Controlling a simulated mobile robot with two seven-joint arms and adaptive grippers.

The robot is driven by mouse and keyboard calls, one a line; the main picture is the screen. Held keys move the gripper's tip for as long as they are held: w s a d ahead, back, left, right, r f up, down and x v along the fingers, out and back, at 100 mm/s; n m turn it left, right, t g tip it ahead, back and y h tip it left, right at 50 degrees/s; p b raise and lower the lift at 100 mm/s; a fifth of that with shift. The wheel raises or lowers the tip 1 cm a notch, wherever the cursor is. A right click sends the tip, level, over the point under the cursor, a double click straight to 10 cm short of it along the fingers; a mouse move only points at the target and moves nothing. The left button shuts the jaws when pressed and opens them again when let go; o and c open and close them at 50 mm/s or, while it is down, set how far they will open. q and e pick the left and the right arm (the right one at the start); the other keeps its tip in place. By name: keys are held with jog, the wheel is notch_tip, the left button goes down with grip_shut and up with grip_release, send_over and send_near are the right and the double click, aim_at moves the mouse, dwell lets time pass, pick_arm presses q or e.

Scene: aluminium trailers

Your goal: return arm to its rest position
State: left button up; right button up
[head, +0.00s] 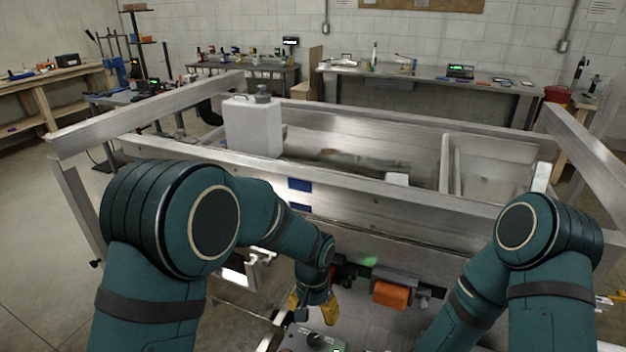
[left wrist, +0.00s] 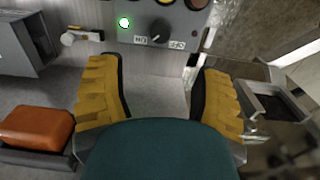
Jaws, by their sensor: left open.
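My left gripper (head: 313,303) hangs low at the front of the aluminium trailer, its yellow fingers pointing down near a grey control panel (head: 312,341). In the left wrist view, my left gripper (left wrist: 158,90) has its two ridged yellow fingers wide apart with nothing held between them. The control panel (left wrist: 172,22) lies beyond the fingertips, with a black knob, a lit green light and buttons; the fingers look clear of it. My right arm (head: 530,250) comes in from the right and runs down out of the head view; its gripper does not show.
The aluminium trailer (head: 330,195) fills the middle, carrying a white jug (head: 253,125) on its near left side. An orange block (head: 391,294) sits right of my left gripper and also shows in the left wrist view (left wrist: 38,133). Workbenches (head: 430,82) line the back wall. The left floor is clear.

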pick_arm(q)
jog(key=s+a+f+h, duration=0.1)
jog(key=s+a+f, duration=0.1)
jog(key=f, duration=0.1)
jog(key=s+a+f+n, duration=0.1)
jog(key=s+a+f, duration=0.1)
jog(key=f, duration=0.1)
jog(key=s+a+f+n+h, duration=0.1)
jog(key=s+f, duration=0.2)
jog(key=f, duration=0.1)
jog(key=shift+a+f+h, duration=0.1)
jog(key=shift+a+h, duration=0.2)
jog(key=shift+a, duration=0.1)
jog(key=s+a+f+n+t+h, duration=0.1)
jog(key=s+a+f+n, duration=0.3)
jog(key=s, duration=0.5)
jog(key=shift+s+a+t, duration=0.15)
jog(key=shift+s+t, duration=0.15)
